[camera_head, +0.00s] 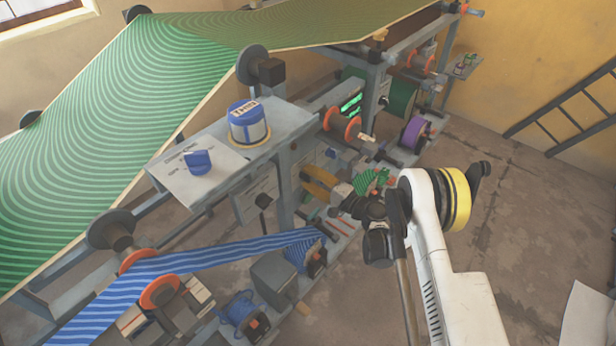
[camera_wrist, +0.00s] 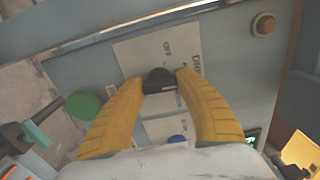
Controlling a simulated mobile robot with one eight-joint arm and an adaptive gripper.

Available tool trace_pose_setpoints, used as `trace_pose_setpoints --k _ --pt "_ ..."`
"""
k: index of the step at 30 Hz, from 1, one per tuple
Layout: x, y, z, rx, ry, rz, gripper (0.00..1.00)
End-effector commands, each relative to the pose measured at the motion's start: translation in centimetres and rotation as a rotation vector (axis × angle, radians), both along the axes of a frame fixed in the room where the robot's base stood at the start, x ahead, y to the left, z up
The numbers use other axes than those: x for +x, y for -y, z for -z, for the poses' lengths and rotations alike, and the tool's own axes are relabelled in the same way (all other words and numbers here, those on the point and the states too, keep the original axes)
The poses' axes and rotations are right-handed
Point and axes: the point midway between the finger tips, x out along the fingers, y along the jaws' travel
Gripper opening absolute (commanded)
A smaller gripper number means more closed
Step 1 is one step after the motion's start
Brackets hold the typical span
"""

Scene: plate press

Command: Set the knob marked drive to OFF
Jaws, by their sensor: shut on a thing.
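The drive knob (camera_wrist: 159,79) is a small black knob on a pale label plate (camera_wrist: 137,52) in the wrist view. The plate reads OFF above the knob and has a partly covered word starting "DR" at the right. My gripper (camera_wrist: 160,84) has its two yellow fingers on either side of the knob, shut on it. Which mark the knob points at is not clear. In the head view my gripper (camera_head: 318,183) reaches left into the machine under the upper console; the knob is hidden there.
Near the knob are a green button (camera_wrist: 84,106), an orange-brown button (camera_wrist: 263,24) and a blue knob (camera_wrist: 177,139). The head view shows another blue knob (camera_head: 198,163) on the console, rollers, and a blue striped web (camera_head: 200,257). Open floor (camera_head: 515,215) lies right.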

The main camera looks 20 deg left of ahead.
Motion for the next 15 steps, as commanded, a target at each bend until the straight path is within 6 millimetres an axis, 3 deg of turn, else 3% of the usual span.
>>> trace_pose_setpoints --k 15 --pt "0.07 -0.06 -0.15 -0.186 0.451 0.001 0.09"
